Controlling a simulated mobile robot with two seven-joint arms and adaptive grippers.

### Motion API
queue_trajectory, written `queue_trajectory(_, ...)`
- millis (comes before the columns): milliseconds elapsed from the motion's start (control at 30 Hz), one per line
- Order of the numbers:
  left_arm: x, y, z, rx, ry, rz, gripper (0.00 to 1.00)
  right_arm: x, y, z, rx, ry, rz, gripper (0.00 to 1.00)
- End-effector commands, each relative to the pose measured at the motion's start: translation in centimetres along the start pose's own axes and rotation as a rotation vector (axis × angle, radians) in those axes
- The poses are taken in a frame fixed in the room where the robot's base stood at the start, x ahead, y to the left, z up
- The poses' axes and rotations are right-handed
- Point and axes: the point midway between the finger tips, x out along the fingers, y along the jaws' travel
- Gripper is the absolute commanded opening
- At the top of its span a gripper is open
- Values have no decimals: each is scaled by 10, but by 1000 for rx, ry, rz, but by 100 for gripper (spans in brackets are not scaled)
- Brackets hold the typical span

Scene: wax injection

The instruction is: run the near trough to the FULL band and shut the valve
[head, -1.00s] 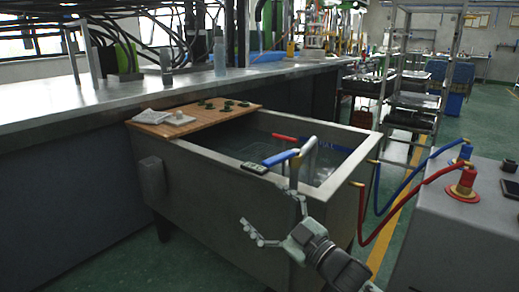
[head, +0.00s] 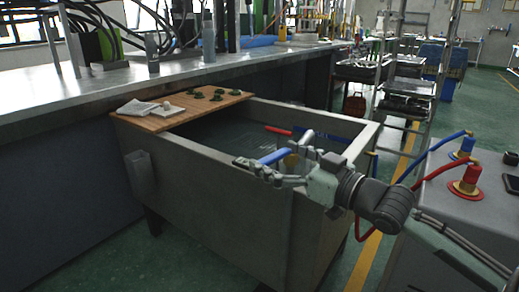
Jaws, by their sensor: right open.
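The near trough (head: 215,188) is a grey open tank with water (head: 225,132) standing in it. A blue lever handle (head: 274,157) is at its near rim, and a red lever handle (head: 278,131) shows further back. My right gripper (head: 256,169) is open at the near rim, fingers pointing left, just below and in front of the blue handle. I cannot tell whether it touches the handle. The gripper hides the spout's lower part and the small dark device on the rim. A FULL band cannot be made out. My left gripper is not in view.
A wooden board (head: 160,121) with a cloth (head: 137,107) and several small green pieces lies across the trough's left end. A grey cabinet at right carries red (head: 467,182) and blue (head: 463,149) hose fittings. A long bench runs behind the trough.

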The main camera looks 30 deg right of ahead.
Motion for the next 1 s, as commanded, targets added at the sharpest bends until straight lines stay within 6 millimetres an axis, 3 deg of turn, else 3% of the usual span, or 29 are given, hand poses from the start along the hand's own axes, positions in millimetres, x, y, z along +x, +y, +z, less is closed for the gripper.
queue_trajectory(300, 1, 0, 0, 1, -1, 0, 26, 38, 1, -1, -1, 2, 2, 89)
queue_trajectory(767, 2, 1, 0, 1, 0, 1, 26, 46, 0, 1, -1, -2, 1, 89)
queue_trajectory(1000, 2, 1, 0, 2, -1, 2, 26, 46, 0, 1, -1, -1, 1, 59)
